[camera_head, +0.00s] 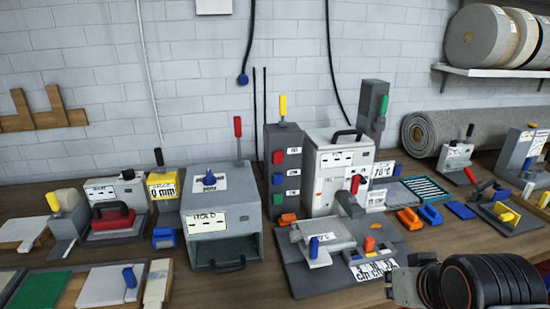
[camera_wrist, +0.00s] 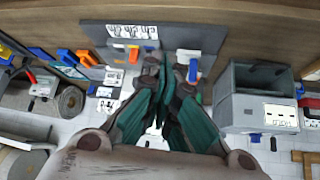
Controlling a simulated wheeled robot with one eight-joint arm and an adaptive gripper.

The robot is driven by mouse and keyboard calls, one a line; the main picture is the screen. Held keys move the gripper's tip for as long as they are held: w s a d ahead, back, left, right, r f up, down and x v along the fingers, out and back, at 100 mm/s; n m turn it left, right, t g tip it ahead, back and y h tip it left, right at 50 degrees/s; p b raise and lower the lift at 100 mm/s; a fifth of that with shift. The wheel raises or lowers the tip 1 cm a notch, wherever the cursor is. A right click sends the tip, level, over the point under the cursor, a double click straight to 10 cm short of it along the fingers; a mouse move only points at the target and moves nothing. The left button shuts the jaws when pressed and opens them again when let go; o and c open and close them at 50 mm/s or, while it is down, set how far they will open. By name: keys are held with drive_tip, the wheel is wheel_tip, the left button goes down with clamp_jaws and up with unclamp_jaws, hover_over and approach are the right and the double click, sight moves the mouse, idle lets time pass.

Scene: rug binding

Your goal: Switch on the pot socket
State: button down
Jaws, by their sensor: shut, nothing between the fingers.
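A tall dark grey switch panel (camera_head: 270,197) stands on the bench near the middle, with red, blue and green switches on its front and small labels too small to read. A yellow-handled lever (camera_head: 283,106) rises from its top. I cannot tell which control is marked for the pot socket. In the wrist view, my gripper (camera_wrist: 170,68) is shut and empty, its fingers pointing over the grey-plated machine (camera_wrist: 210,38). The fingers hide part of that machine. The head view shows my arm at the lower right, but not the fingertips.
A light grey machine (camera_head: 322,190) stands right of the panel, its grey base plate (camera_head: 315,288) in front. A grey open-fronted box (camera_head: 217,224) with a blue knob (camera_head: 209,178) stands left. Orange (camera_head: 408,219) and blue (camera_head: 430,215) blocks lie right. A rolled rug (camera_head: 425,135) lies behind.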

drive_tip(key=w+a+r+t+y, duration=0.1)
drive_tip(key=w+a+t, duration=0.15)
drive_tip(key=w, duration=0.45)
drive_tip(key=w+a+r+n+t+y, duration=0.1)
drive_tip(key=w+a+r, duration=0.15)
drive_tip(key=w, duration=0.35)
drive_tip(key=w+a+r+t, duration=0.1)
drive_tip(key=w+a+t, duration=0.1)
drive_tip(key=w+a, duration=0.35)
drive_tip(key=w+a+f+n+t+y, duration=0.2)
drive_tip(key=w+a+t, duration=0.4)
drive_tip(key=w+a, duration=0.3)
drive_tip(key=shift+w+f+y, duration=0.55)
drive_tip(key=shift+w+y, duration=0.1)
drive_tip(key=shift+y, duration=0.05)
drive_tip(key=b, duration=0.3)
approach(279, 153)
drive_tip(key=x, duration=0.5)
drive_tip(key=shift+w+a, duration=0.15)
drive_tip(key=shift+w+a+r, duration=0.15)
drive_tip(key=shift+w+a, duration=0.05)
drive_tip(key=shift+w, duration=0.45)
